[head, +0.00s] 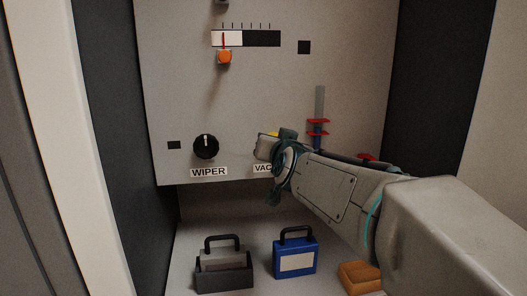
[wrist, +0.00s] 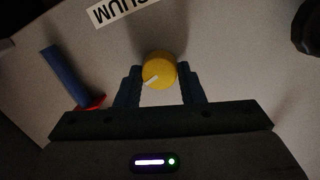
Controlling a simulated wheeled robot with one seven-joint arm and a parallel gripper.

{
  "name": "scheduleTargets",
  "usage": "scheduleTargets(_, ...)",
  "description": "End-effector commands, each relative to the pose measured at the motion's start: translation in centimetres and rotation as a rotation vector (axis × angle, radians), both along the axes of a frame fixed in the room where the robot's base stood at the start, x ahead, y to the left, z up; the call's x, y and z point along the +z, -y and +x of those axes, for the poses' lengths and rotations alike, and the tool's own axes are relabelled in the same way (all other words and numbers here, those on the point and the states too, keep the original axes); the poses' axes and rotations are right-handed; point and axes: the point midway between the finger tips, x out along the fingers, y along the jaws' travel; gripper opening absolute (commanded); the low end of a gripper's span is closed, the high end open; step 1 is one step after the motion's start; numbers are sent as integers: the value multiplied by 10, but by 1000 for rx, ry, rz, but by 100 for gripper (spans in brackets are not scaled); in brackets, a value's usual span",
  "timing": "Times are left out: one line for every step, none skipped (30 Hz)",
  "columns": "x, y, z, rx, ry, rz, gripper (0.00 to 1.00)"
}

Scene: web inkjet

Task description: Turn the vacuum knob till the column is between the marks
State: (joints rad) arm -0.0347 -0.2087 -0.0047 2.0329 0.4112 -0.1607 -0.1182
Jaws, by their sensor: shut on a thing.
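The yellow vacuum knob (wrist: 160,70) sits between my gripper's two fingers in the wrist view, its white pointer toward the lower left there. My gripper (wrist: 161,78) is shut on it. In the head view only a sliver of the knob (head: 272,134) shows behind my gripper (head: 268,147), which also covers part of the VACUUM label (head: 263,169). The upright column tube (head: 320,100) is grey above, with two red marks (head: 318,121) around it. Blue seems to show near the marks; its exact top is hard to tell. My arm hides the tube's lower end.
Left of my gripper is the black WIPER knob (head: 206,146). Above is a scale (head: 246,38) with a red needle and an orange knob (head: 224,57).

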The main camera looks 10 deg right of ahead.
Motion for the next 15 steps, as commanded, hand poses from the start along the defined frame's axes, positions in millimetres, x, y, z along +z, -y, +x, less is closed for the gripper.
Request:
scheduleTargets(-3,0,0,0,-3,14,12)
scheduleTargets(-3,0,0,0,-4,21,12)
scheduleTargets(-3,0,0,0,-4,31,12)
scheduleTargets(-3,0,0,0,-4,37,12)
scheduleTargets(-3,0,0,0,-4,41,12)
scheduleTargets(-2,0,0,0,-4,46,12)
scheduleTargets(-2,0,0,0,-4,49,12)
scheduleTargets(-2,0,0,-1,-4,51,12)
scheduleTargets(-2,0,0,0,-4,53,12)
scheduleTargets(-2,0,0,0,-4,54,12)
scheduleTargets(-2,0,0,0,-4,54,12)
scheduleTargets(-2,0,0,0,-5,56,12)
scheduleTargets(-2,0,0,0,-5,56,12)
scheduleTargets(-2,0,0,0,-5,56,12)
scheduleTargets(-2,0,0,0,-5,55,12)
